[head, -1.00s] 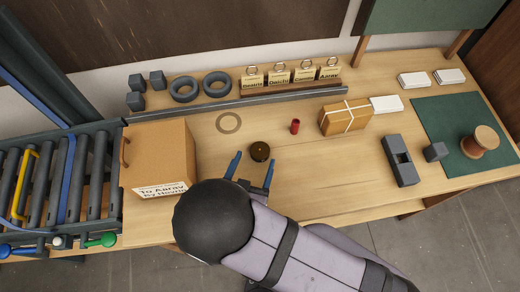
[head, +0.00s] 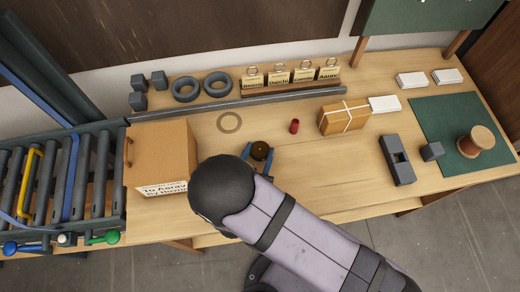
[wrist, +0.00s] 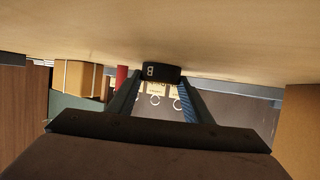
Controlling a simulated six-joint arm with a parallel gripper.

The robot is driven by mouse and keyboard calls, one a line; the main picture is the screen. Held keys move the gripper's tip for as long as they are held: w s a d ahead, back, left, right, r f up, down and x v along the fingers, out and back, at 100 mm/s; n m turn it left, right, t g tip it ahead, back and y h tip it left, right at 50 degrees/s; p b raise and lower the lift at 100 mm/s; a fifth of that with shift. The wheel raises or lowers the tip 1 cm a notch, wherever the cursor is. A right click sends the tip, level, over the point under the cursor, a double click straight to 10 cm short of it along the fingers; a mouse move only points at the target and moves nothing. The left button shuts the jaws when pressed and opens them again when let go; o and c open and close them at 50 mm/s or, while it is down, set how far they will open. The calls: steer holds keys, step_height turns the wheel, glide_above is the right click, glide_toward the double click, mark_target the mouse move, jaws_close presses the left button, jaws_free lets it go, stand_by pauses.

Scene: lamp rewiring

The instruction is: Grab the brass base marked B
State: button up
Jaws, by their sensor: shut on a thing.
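The brass base (head: 260,151) is a small dark round piece with a brownish top, on the bench in the head view. In the wrist view the base (wrist: 161,72) shows dark, with a white letter B on its side. My gripper (head: 259,154) has its two blue-grey fingers on either side of the base. In the wrist view the fingertips of my gripper (wrist: 160,78) meet the base's sides, and it is shut on it. The base seems to be still at the bench surface; any gap under it cannot be told.
A red cylinder (head: 294,126) and a tied parcel (head: 344,118) stand right of the base. A cardboard box (head: 162,155) stands to the left. A ring mark (head: 229,122) lies behind on the bench. A grey rail (head: 240,102) runs along the back. Bare bench lies around the base.

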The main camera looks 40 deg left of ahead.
mark_target(259, 154)
steer(key=shift+r, duration=0.2)
step_height(259, 154, up, 10)
steer(key=b, duration=0.1)
steer(key=shift+f+b, duration=0.15)
steer(key=shift+b, duration=0.2)
stand_by(0.4)
